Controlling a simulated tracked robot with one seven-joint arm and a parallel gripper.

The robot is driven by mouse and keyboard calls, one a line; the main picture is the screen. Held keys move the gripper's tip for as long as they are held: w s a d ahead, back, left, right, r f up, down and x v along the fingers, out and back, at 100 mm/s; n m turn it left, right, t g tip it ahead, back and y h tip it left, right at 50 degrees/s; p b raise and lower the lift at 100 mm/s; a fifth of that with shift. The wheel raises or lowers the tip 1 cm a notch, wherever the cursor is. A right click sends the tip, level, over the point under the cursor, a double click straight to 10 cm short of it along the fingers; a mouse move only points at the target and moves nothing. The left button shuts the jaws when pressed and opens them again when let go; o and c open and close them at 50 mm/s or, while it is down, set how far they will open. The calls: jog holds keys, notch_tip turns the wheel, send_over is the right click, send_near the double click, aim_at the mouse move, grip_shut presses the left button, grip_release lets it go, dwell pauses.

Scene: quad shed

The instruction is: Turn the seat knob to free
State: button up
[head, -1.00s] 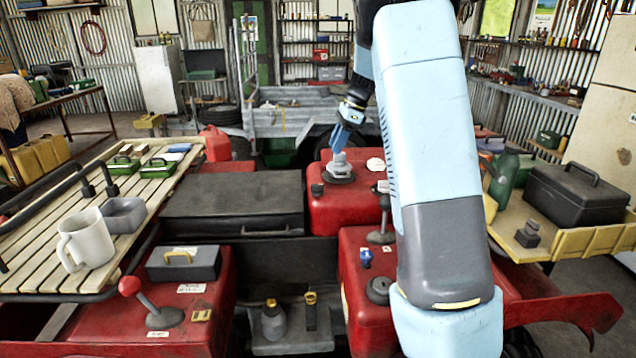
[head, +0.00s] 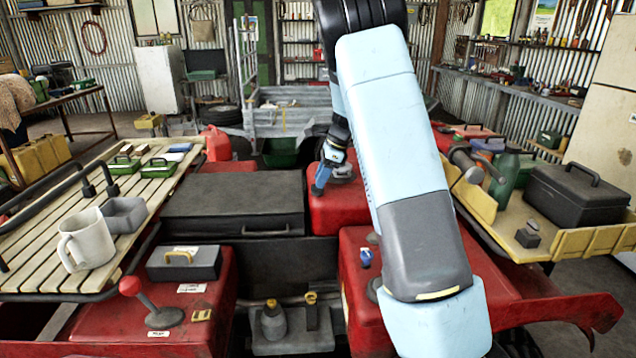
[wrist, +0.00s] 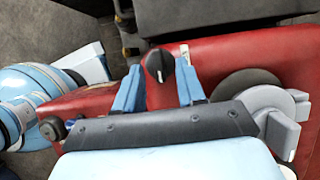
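The seat knob is a small black round knob (wrist: 159,66) with a white pointer line, set on the red bodywork (wrist: 220,60). In the wrist view the pointer line points toward the bottom of the picture. My gripper (wrist: 159,76) is open, with one blue finger on each side of the knob and a visible gap on both sides. I cannot tell how far down the fingers reach around it. In the head view my gripper (head: 319,186) points down at the front left corner of the rear red block, and hides the knob.
A grey fitting (wrist: 271,112) on a dark round base stands right of my gripper in the wrist view. The black seat (head: 232,195) lies left of my gripper in the head view. A blue knob (head: 366,257) sits on the nearer red block.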

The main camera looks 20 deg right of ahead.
jog(key=shift+x, duration=1.05)
jog(key=shift+c, duration=0.3)
grip_shut()
